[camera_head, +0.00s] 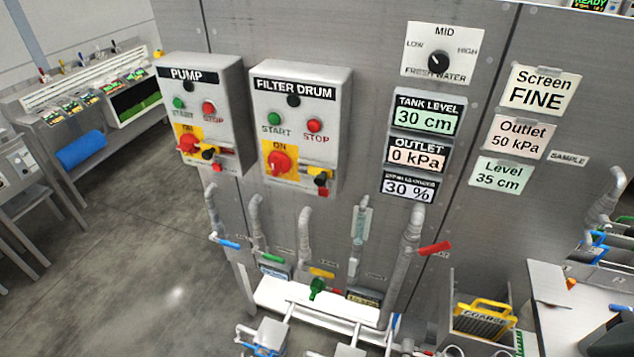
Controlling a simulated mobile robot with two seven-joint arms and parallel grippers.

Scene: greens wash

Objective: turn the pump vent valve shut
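Several grey pipes come down the grey panel in the lower middle of the head view, with coloured lever handles. I see a blue lever (228,243), a green lever (271,257), a yellow lever (321,273) and a red lever (435,248). The small tags by the levers are too small to read, so I cannot tell which is the pump vent valve.
A PUMP box (220,125) and a FILTER DRUM box (328,120) stick out from the panel above the pipes. A yellow COARSE screen (484,318) stands at lower right beside a white table (570,310). The floor at left is clear.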

